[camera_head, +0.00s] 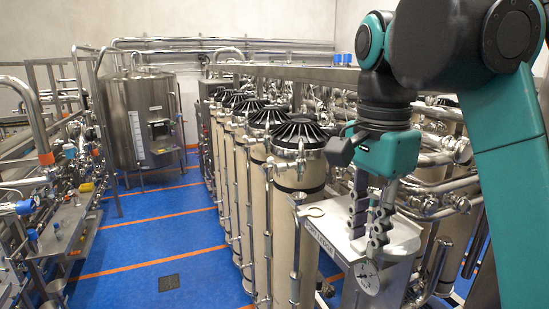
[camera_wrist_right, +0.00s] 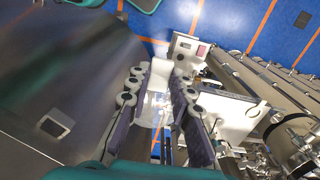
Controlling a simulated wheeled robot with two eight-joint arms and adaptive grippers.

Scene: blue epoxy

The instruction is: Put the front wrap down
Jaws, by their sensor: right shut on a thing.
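My right gripper (camera_head: 369,222) hangs from the teal wrist at the right of the head view, over a bright steel surface. Its two ribbed fingers point down and stand slightly apart. In the right wrist view the gripper (camera_wrist_right: 164,98) has a pale, partly see-through thing between its fingers, which I take to be the front wrap (camera_wrist_right: 153,106). The gripper is shut on it. Its outline is hard to make out, and in the head view the fingers hide it. I cannot tell whether it touches the surface below. My left gripper is in neither view.
A steel tank (camera_head: 140,118) stands behind.

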